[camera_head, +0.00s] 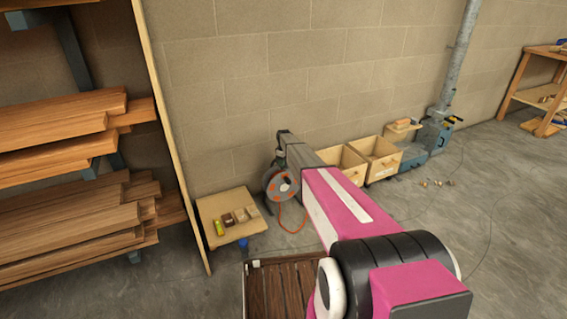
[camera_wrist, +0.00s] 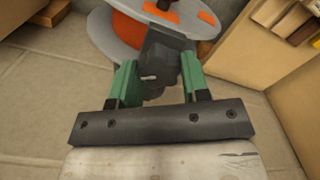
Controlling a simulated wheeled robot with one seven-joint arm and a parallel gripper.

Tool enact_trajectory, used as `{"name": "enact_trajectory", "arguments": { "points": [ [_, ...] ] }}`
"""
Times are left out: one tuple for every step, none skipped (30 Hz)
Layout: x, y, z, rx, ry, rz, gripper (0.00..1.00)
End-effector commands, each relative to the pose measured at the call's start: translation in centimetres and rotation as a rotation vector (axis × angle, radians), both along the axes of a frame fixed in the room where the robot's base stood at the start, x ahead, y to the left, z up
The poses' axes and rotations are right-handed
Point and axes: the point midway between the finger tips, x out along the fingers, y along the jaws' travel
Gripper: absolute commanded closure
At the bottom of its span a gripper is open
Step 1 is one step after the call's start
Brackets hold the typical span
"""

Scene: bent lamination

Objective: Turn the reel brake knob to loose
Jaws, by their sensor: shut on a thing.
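The cable reel (camera_head: 281,184) stands on the floor by the wall, with a grey rim, an orange middle and an orange cable. In the wrist view the reel (camera_wrist: 112,38) shows its pale grey disc and orange parts. My gripper (camera_wrist: 157,78) has two green-sided fingers shut on a dark grey block, which I take to be the reel brake knob (camera_wrist: 165,48). A small light mark shows on its lower part. I cannot read its setting.
A low wooden platform (camera_head: 212,207) with small boxes stands left of the reel. Two wooden bins (camera_head: 378,168) stand to the right along the wall. Stacked boards (camera_head: 70,215) fill the left rack. A dark slatted pallet (camera_head: 262,290) lies in front. The floor at right is mostly clear.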

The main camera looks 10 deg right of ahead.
Motion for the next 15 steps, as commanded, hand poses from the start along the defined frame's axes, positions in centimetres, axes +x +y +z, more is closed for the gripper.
{"name": "enact_trajectory", "arguments": {
  "points": [
    [-0.01,-0.01,0.07,0.0,0.0,0.045,0.81],
    [-0.01,-0.01,0.07,0.0,0.0,0.073,0.81],
    [-0.01,-0.01,0.07,0.0,0.0,0.111,0.81],
    [-0.01,-0.01,0.08,0.0,0.0,0.139,0.81],
    [0.0,-0.01,0.08,0.0,0.0,0.168,0.81],
    [0.0,-0.01,0.08,0.0,0.0,0.206,0.81],
    [-0.01,-0.01,0.08,0.0,0.0,0.234,0.81],
    [-0.01,-0.01,0.08,-0.001,0.001,0.263,0.81],
    [0.01,-0.01,0.08,0.0,0.0,0.301,0.81],
    [0.01,-0.01,0.08,0.0,0.0,0.329,0.81],
    [-0.01,-0.01,0.08,0.0,0.0,0.358,0.81],
    [-0.01,-0.01,0.08,0.0,0.0,0.396,0.81],
    [-0.01,-0.01,0.08,0.0,0.0,0.424,0.81],
    [0.0,-0.01,0.08,0.0,0.0,0.453,0.81],
    [0.01,-0.01,0.09,0.0,0.0,0.491,0.81]
  ]
}}
